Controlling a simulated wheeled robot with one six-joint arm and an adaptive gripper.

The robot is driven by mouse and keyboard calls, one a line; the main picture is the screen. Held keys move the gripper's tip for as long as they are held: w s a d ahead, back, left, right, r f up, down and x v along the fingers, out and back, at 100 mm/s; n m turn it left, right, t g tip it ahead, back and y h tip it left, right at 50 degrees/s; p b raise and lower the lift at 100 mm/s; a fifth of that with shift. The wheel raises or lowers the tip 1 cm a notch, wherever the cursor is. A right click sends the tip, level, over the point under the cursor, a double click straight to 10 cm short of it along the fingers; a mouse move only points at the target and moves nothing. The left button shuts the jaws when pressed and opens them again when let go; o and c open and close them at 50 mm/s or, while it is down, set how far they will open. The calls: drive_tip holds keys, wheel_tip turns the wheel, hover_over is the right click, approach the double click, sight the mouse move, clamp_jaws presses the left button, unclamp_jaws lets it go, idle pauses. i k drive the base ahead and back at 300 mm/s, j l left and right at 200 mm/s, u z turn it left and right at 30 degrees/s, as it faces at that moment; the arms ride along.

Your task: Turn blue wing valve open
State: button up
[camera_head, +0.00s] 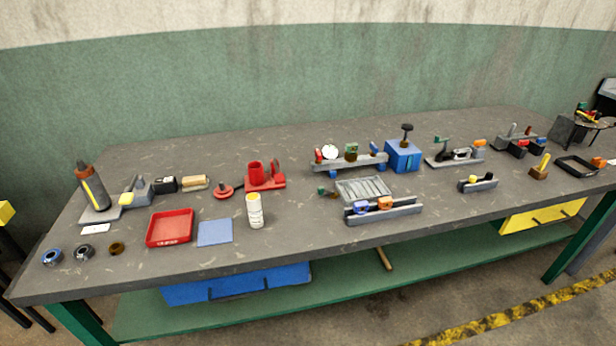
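Two small valve-like fittings sit side by side on a low grey rail block (405,211) near the front middle of the bench: a blue one (361,207) and an orange one (385,203). Another blue piece (375,149) stands at the right end of a grey bar assembly (360,164) with a white round gauge (330,152). Which blue piece is the wing valve, and how its handle is turned, is too small to tell. My gripper is not in view.
The grey bench (300,230) holds a red tray (170,228), a blue mat (214,232), a white bottle (255,211), a slatted grey tray (362,190) and a blue box (403,156) with a black knob. The front edge below the rail block is clear.

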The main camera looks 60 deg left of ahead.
sight(375, 149)
drive_tip(key=u, duration=1.35)
